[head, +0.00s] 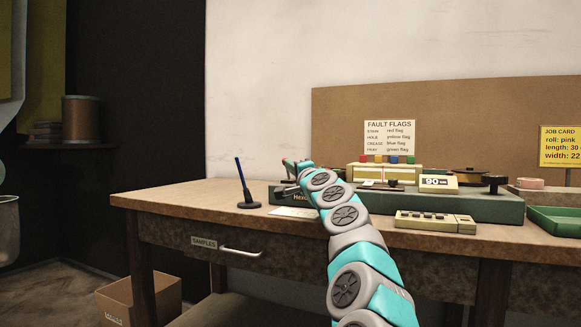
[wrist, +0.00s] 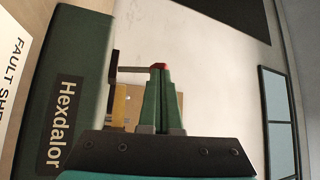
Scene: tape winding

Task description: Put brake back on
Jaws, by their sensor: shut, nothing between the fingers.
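The green tape-winding machine (head: 480,207), marked Hexdalor, stands on the wooden bench; its end also fills the left of the wrist view (wrist: 62,60). In the wrist view a thin grey rod (wrist: 132,69) sticks out from the machine's side toward a red tip, and it looks like the brake lever. My gripper's green fingers (wrist: 160,72) are closed together, empty, with their tips at the red end; I cannot tell whether they touch it. In the head view my gripper (head: 291,170) is at the machine's left end, and my arm hides part of the machine.
A blue pen in a stand (head: 241,185) is left of the machine. A beige keypad box (head: 435,220) sits in front, a green tray (head: 556,221) at right. Coloured flags (head: 387,159) stand behind. The bench (head: 170,197) is clear at far left.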

